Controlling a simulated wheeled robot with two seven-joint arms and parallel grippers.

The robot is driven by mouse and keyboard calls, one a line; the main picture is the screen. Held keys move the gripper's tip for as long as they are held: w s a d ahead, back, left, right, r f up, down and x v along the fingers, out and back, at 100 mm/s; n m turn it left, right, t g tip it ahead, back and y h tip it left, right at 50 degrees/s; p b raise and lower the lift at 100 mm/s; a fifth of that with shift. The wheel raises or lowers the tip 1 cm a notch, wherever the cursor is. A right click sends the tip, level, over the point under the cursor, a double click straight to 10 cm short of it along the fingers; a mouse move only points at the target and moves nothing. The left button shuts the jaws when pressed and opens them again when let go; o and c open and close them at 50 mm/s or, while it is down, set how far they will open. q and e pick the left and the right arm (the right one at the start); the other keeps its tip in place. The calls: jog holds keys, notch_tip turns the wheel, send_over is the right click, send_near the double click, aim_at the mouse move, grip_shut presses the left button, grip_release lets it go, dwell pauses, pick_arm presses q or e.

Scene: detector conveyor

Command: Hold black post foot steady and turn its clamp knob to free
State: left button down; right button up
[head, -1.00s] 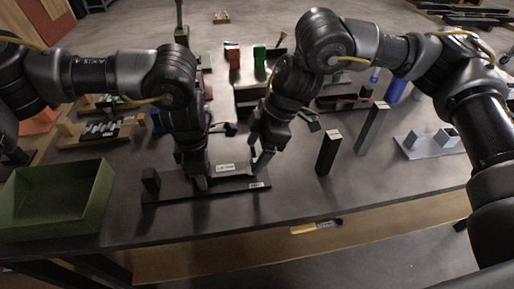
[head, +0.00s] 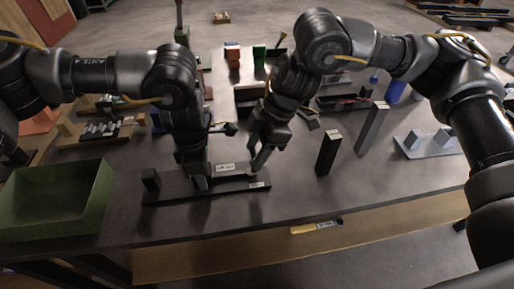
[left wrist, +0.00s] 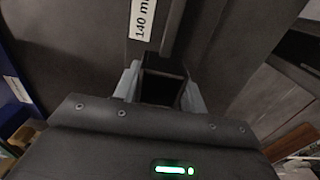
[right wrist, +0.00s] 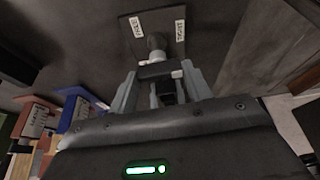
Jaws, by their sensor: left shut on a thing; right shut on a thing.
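The black post foot (head: 220,188) lies as a long dark base on the front of the table, with an upright block at its left end. My left gripper (head: 200,183) reaches down to its middle, beside a "140 mm" label. In the left wrist view its fingers (left wrist: 161,88) are shut on a dark block-like part of the foot. My right gripper (head: 258,172) is at the foot's right end. In the right wrist view its fingers (right wrist: 162,85) are shut on the dark clamp knob (right wrist: 156,69), which has a white mark. Beyond it, a plate carries "FREE" and "TIGHT" labels.
A green open bin (head: 85,200) stands at the left front. Two dark upright posts, a nearer one (head: 327,155) and a taller one (head: 371,130), stand to the right. A grey bracket plate (head: 430,146) lies further right. The table front right of the foot is clear.

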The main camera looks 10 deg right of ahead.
jog(key=n, duration=0.2)
jog(key=n+g, duration=0.1)
jog(key=n, duration=0.1)
jog(key=shift+w+g, duration=0.15)
jog(key=shift+g, duration=0.15)
jog(key=shift+a+n+g+h, duration=0.1)
jog(key=shift+n+g+h, duration=0.45)
jog(key=shift+n, duration=1.35)
jog(key=o, duration=1)
jog(key=shift+r, duration=0.1)
jog(key=v, duration=1.2)
jog(key=shift+w, duration=0.1)
